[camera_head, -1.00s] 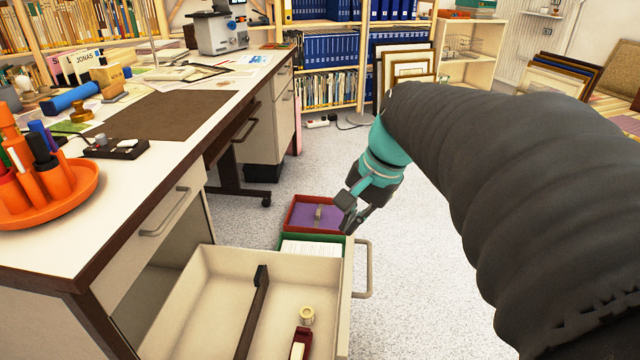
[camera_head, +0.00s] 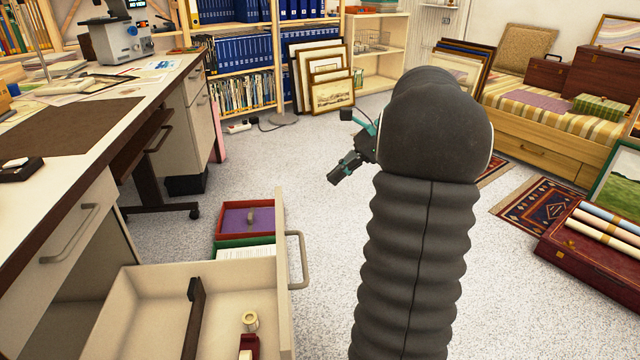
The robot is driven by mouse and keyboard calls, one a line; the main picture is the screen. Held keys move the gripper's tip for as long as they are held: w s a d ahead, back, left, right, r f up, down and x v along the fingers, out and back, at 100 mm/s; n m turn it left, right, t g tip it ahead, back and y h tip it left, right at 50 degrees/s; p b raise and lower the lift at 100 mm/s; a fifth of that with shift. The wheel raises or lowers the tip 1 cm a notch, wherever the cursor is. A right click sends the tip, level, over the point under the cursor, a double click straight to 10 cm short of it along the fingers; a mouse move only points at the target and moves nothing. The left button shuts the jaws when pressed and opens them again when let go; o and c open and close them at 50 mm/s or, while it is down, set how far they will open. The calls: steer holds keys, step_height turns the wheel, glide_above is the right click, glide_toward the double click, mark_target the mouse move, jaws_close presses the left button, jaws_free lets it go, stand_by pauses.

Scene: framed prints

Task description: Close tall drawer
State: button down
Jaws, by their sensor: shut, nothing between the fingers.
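A deep cream drawer (camera_head: 150,290) is pulled far out of the desk (camera_head: 85,178) at lower left. Its front panel (camera_head: 284,265) faces right and carries a grey bar handle (camera_head: 299,260). Inside lie a dark divider, a small cream roll (camera_head: 250,320) and a dark red item (camera_head: 249,345). My gripper (camera_head: 335,178) is shut and empty. It is in the air above the floor, to the right of and above the handle in the picture, apart from the drawer. My arm hides part of the floor at centre right.
A purple-lined red box (camera_head: 246,221) and a green box with papers (camera_head: 243,252) are behind the drawer. A shallower desk drawer with a handle (camera_head: 72,235) looks closed. Framed prints (camera_head: 330,80) lean at the back. A dark red case (camera_head: 600,250) and rug are at right. Speckled floor between is free.

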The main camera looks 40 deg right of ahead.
steer(key=w+a+f+b, duration=0.2)
steer(key=w+a+f, duration=0.2)
steer(key=a, duration=0.5)
steer(key=shift+w+f, duration=0.3)
steer(key=shift+f, duration=0.75)
steer(key=shift+a, duration=0.2)
